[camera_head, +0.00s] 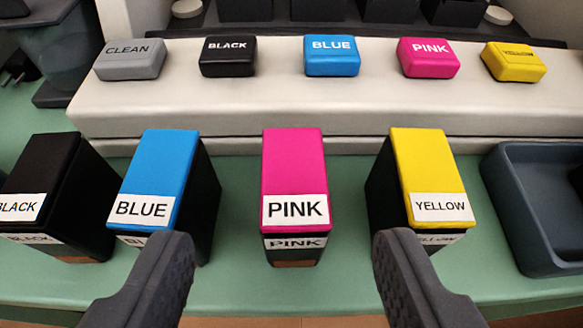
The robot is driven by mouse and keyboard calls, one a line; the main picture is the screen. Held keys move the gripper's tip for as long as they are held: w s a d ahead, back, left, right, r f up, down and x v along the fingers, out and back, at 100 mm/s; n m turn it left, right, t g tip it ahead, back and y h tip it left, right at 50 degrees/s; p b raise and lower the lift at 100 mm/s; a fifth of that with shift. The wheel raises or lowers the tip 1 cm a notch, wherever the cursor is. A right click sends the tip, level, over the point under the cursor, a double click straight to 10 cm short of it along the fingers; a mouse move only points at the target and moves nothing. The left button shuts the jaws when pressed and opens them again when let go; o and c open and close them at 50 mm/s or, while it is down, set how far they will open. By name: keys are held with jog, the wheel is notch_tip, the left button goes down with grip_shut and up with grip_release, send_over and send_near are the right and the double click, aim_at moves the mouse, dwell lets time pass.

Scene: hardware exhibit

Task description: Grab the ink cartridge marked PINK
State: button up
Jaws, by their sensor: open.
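The ink cartridge marked PINK (294,170) stands upright on the green surface in the middle of the view. It has a magenta top, a white label reading PINK and a dark body. My gripper (285,250) is open, with one dark finger at the lower left and one at the lower right. The pink cartridge shows in the gap between the fingers, farther off, and neither finger appears to touch it. The left fingertip overlaps the lower part of the blue cartridge (160,165) in the picture. The right fingertip overlaps the bottom of the yellow cartridge (428,165).
A black cartridge (42,165) stands at the far left. A dark blue-grey tray (515,215) lies at the right. Behind is a pale ledge (270,95) with coloured buttons, including a pink button (428,65). Green surface shows between the cartridges.

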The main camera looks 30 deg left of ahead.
aim_at(296, 202)
jog(key=shift+d+b+x, duration=0.15)
jog(key=shift+b+x, duration=0.25)
jog(key=shift+x, duration=1)
jog(key=shift+d+b+x, duration=0.15)
jog(key=shift+b+x, duration=0.2)
jog(key=shift+x, duration=1.05)
jog(key=shift+w, duration=0.1)
jog(key=c, duration=1)
